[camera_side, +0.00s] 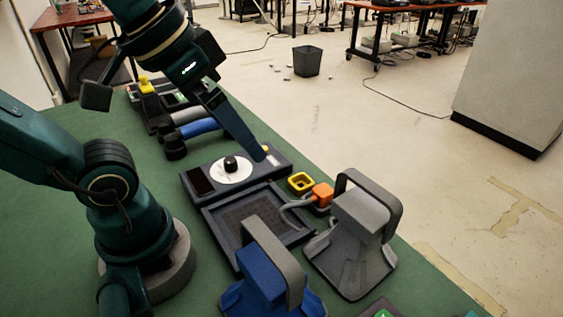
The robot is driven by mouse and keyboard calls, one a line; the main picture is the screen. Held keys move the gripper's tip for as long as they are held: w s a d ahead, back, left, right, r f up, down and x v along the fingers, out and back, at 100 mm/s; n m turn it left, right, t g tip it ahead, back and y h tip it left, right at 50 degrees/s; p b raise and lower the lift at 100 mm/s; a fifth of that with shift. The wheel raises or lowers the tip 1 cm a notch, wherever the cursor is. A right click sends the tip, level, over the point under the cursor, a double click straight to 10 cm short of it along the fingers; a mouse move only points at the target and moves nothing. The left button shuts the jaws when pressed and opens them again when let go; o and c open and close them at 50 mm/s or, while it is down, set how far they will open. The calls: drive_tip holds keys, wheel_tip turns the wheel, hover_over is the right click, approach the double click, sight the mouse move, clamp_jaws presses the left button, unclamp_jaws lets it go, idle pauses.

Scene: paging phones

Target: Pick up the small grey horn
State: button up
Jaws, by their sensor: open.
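A grey horn (349,262) with a flared mouth and a dark grey arched handle stands at the right side of the green table. Its mouth faces down. A grey cable with an orange plug (322,194) lies at its left. A blue horn (262,277) with a grey handle stands in front and to its left. My gripper (257,155) is open and points down over the far end of the dark control box, up and left of the grey horn and apart from it. Only one long dark finger shows clearly; the other is hidden.
The dark box (204,170) with a black knob on a white dial has an empty shallow tray (213,222) before it. A yellow square socket (301,183) sits near the plug. Blue and grey handsets (198,129) lie farther back. The table's right edge is close to the grey horn.

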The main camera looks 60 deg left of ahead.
drive_tip(key=w+d+n+g+h, duration=0.5)
drive_tip(key=d+n+h, duration=0.15)
drive_tip(key=n, duration=0.25)
drive_tip(key=n+h, duration=0.6)
drive_tip(key=n, duration=0.3)
hover_over(341, 185)
drive_tip(key=w, duration=0.1)
drive_tip(key=shift+a+f+g, duration=0.1)
drive_tip(key=shift+f+g, duration=0.1)
drive_tip(key=shift+g, duration=0.1)
drive_tip(key=f, duration=1)
drive_tip(key=shift+s+f, duration=0.15)
drive_tip(key=shift+s, duration=0.05)
drive_tip(key=shift+d+f+y, duration=0.25)
drive_tip(key=shift+d+f, duration=0.1)
drive_tip(key=shift+f, duration=0.1)
drive_tip(key=shift+x, duration=2.3)
clamp_jaws()
